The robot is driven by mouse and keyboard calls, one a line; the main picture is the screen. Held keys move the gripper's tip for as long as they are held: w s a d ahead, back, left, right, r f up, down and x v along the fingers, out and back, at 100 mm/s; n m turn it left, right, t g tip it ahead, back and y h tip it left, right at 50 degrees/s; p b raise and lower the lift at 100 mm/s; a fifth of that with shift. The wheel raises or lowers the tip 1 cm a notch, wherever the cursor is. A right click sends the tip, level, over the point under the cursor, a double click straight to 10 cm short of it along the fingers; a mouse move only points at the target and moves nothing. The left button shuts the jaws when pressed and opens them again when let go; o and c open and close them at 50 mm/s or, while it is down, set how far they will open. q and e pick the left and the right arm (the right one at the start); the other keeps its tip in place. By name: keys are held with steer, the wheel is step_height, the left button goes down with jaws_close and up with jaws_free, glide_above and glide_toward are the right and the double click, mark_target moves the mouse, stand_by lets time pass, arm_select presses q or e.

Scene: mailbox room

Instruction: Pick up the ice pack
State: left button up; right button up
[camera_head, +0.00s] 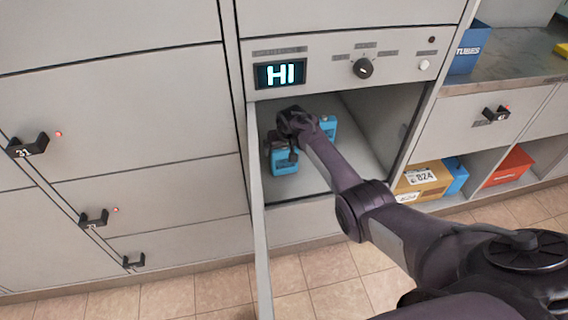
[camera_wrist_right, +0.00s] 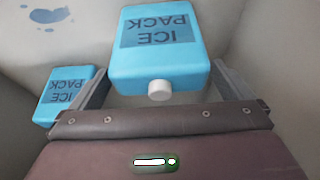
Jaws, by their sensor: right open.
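Two blue ice packs lie in the open locker compartment: one at the front left (camera_head: 286,162), the other farther back on the right (camera_head: 329,125). My right gripper (camera_head: 287,150) is inside the compartment, over the front-left pack and partly hiding it. In the right wrist view one ice pack (camera_wrist_right: 160,48), its white cap (camera_wrist_right: 160,90) toward me, sits between the spread fingers of the right gripper (camera_wrist_right: 163,72). The jaws are open and not closed on it. The other ice pack (camera_wrist_right: 66,92) is outside the left finger. My left gripper is not in view.
The opened door (camera_head: 260,220) stands at the compartment's left edge. A control panel with a "HI" display (camera_head: 280,75) and a knob (camera_head: 363,68) is just above.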

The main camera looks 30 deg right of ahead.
steer(key=shift+f, duration=0.15)
steer(key=shift+c, duration=0.4)
steer(key=c, duration=1.2)
steer(key=shift+w, duration=0.1)
steer(key=shift+c, duration=0.5)
